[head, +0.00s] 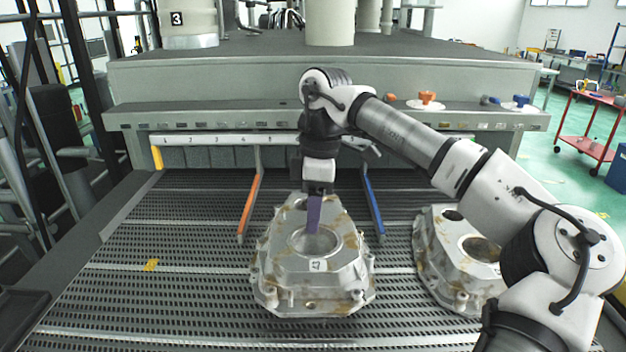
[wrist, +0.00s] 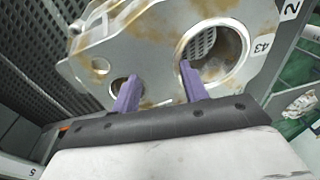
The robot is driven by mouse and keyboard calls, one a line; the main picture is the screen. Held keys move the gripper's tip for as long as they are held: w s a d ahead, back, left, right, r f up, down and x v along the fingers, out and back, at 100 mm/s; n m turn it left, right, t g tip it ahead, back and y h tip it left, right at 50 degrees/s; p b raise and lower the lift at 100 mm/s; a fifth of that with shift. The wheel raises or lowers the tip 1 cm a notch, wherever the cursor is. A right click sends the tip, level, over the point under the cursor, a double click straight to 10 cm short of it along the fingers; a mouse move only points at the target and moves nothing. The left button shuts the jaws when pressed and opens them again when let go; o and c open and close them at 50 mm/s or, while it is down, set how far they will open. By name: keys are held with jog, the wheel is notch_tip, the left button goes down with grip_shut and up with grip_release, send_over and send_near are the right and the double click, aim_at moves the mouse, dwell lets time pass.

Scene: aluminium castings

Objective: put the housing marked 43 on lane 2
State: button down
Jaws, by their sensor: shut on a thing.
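A cast aluminium housing (head: 285,270) with brown stains is in the middle of the head view, over the slatted conveyor (head: 150,300). Its front tag is small there; the wrist view shows the housing (wrist: 150,40) with a tag reading 43. My gripper (head: 313,225) is shut on this housing from above. In the wrist view, the purple fingers of my gripper (wrist: 158,76) straddle the metal between a small hole and the large bore. I cannot tell whether the housing touches the conveyor. A number strip (head: 230,140) runs behind the lanes; its digits are mostly too small to read.
A second stained housing (head: 450,265) sits on the right, partly behind my arm. An orange bar (head: 250,205) and a blue bar (head: 372,205) stand left and right of the middle housing, at the machine front. The conveyor at left is clear except for a yellow mark (head: 151,265).

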jog(key=shift+s+f+p, duration=0.1)
jog(key=shift+f+p, duration=0.5)
jog(key=shift+f, duration=1.8)
jog(key=c, duration=0.7)
grip_release()
jog(key=shift+f, duration=0.1)
jog(key=shift+c, duration=0.2)
jog(key=r+b, duration=0.1)
jog(key=r, duration=0.3)
jog(key=w+r+b, duration=0.1)
jog(key=r, duration=0.3)
jog(key=d+r+b, duration=0.1)
jog(key=r, duration=0.3)
jog(key=shift+w, duration=0.25)
